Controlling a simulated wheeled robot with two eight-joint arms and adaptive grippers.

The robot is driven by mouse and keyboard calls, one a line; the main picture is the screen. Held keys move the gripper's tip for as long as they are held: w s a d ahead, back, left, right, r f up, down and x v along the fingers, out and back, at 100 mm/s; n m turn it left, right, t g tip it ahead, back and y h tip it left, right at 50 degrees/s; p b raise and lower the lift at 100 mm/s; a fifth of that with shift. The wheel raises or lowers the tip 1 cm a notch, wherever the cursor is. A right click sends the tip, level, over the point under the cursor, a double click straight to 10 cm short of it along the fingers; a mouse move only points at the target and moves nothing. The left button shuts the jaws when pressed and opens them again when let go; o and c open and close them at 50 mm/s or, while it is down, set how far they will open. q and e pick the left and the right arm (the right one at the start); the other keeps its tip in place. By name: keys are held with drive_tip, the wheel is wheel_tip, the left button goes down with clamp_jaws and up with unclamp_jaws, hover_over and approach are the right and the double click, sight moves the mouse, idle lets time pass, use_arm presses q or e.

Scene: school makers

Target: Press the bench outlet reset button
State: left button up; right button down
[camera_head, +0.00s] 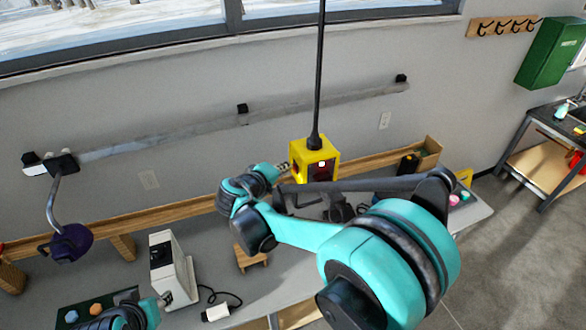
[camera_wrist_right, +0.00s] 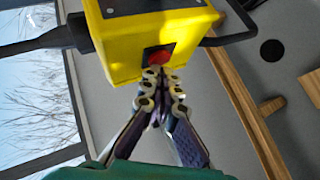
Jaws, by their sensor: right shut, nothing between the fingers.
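A yellow outlet box (camera_head: 314,158) hangs from a black pole above the bench in the head view. In the right wrist view the yellow box (camera_wrist_right: 150,30) fills the top middle, with a red button (camera_wrist_right: 159,56) in a dark recess on its near face. My right gripper (camera_head: 285,168) is shut and empty at the left side of the box. In the right wrist view its fingertips (camera_wrist_right: 162,74) are right at the button and overlap its lower edge; I cannot tell whether they touch it.
The grey bench (camera_head: 275,290) runs along the wall with a white device (camera_head: 170,265), a small wooden stand (camera_head: 250,257) and a purple lamp (camera_head: 68,243) on an arm. A wooden bin (camera_head: 428,152) stands at the back right. My right arm covers part of the bench.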

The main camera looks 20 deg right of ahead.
drive_tip(key=shift+d, duration=0.2)
idle(0.3)
drive_tip(key=shift+d, duration=0.25)
drive_tip(key=shift+a, duration=0.1)
drive_tip(key=shift+a+b, duration=0.25)
drive_tip(key=shift+b, duration=0.05)
idle(0.3)
drive_tip(key=a+b, duration=0.1)
drive_tip(key=a, duration=0.5)
drive_tip(key=shift+s, duration=0.1)
idle(0.8)
